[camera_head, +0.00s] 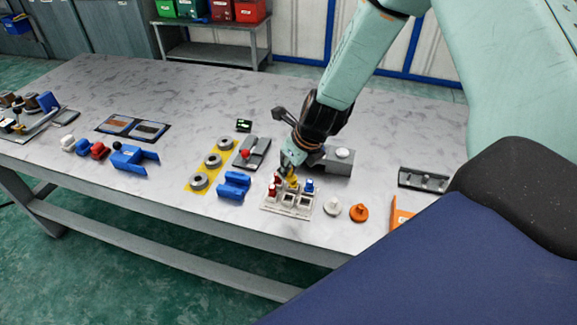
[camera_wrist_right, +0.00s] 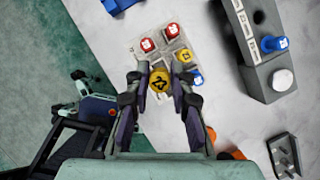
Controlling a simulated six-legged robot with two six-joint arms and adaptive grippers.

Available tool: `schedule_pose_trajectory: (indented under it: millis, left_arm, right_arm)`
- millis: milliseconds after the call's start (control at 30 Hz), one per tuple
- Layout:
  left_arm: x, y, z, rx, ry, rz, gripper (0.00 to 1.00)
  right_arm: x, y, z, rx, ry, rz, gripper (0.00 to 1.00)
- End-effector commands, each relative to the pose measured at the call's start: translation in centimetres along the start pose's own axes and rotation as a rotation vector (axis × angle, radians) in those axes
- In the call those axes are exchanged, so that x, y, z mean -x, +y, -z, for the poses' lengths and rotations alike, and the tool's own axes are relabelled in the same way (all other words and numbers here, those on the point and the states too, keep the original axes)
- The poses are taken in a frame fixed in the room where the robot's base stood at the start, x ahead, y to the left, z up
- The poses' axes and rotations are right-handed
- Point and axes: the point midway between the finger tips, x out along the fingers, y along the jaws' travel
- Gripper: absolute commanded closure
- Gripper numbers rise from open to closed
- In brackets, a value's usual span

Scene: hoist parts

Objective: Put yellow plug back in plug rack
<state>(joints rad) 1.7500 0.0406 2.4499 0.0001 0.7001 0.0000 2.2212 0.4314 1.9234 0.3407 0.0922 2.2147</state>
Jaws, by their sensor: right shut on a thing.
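My right gripper (camera_head: 289,172) reaches down over the plug rack (camera_head: 272,208), a pale block with square sockets near the table's front edge. In the right wrist view, my right gripper (camera_wrist_right: 160,83) is shut on a yellow plug (camera_wrist_right: 159,79) marked with a dark label. The held plug is at the rack's edge in that view; I cannot tell whether it touches the rack. The rack (camera_wrist_right: 160,55) also holds two red plugs (camera_wrist_right: 147,45), another yellow plug (camera_wrist_right: 184,56) and a blue plug (camera_wrist_right: 195,77). My left gripper is not in view.
A grey block (camera_wrist_right: 255,75) with a blue plug (camera_wrist_right: 270,44) and white knob stands behind the rack.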

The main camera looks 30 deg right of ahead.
Motion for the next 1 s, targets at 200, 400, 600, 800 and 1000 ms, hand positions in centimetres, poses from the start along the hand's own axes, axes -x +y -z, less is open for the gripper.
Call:
schedule_pose_trajectory:
  millis: [200, 400, 600, 800, 1000]
  left_arm:
    - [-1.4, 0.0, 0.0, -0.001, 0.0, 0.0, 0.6]
    - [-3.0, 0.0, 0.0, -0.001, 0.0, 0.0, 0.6]
    - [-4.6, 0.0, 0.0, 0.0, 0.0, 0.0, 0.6]
    - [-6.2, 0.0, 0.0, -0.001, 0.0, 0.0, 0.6]
    - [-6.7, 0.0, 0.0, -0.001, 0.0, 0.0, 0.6]
  right_arm:
    - [-1.5, 0.0, 0.5, 0.002, 0.001, 0.0, 0.94]
    - [-3.1, 0.1, 1.3, 0.003, 0.001, 0.0, 0.94]
    - [-4.6, 0.1, 2.0, 0.003, 0.0, -0.001, 0.94]
    - [-5.9, 0.0, 2.7, 0.003, 0.0, -0.001, 0.94]
    - [-6.3, 0.0, 2.8, 0.003, 0.0, -0.001, 0.94]
